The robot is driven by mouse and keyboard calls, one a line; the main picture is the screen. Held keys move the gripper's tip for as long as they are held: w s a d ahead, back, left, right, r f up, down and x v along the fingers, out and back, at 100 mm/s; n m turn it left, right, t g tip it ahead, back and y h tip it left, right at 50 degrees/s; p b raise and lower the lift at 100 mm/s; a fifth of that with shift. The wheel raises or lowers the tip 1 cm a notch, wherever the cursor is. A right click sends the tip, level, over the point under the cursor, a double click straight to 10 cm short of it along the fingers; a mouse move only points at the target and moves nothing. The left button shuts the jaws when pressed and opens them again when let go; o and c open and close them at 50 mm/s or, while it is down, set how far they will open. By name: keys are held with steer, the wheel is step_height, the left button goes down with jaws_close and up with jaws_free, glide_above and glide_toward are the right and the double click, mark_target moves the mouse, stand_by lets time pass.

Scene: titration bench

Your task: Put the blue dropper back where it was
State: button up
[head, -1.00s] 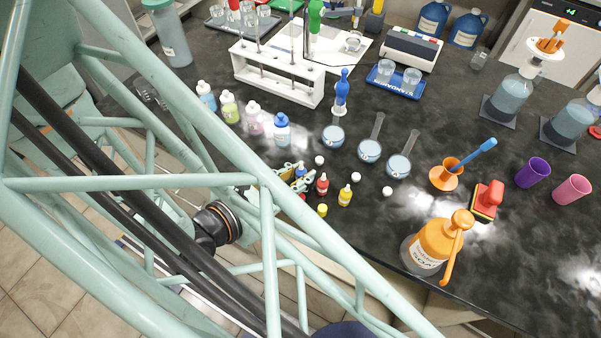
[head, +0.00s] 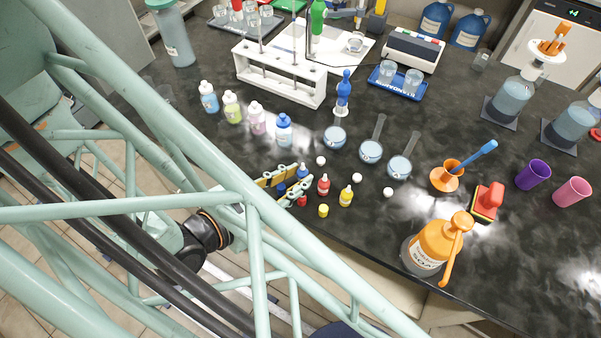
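The small blue dropper bottle (head: 302,171) stands on the dark bench at the left end of a short row, beside the red dropper bottle (head: 323,185) and the yellow dropper bottle (head: 346,196). My gripper (head: 301,178) is low over the bench at the blue dropper, with one pale green finger on its upper left and the other on its lower side. The fingers partly hide the blue dropper. I cannot tell whether they touch it.
A red piece (head: 302,201) and a yellow piece (head: 323,210) lie in front of the droppers. White balls (head: 357,178) lie behind. Round flasks (head: 370,151) and capped bottles (head: 284,130) stand farther back. An orange soap bottle (head: 432,247) stands at the front right.

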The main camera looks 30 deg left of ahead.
steer(key=p+v, duration=0.1)
steer(key=v, duration=0.8)
steer(key=shift+s, duration=0.2)
steer(key=shift+w, duration=0.1)
stand_by(0.7)
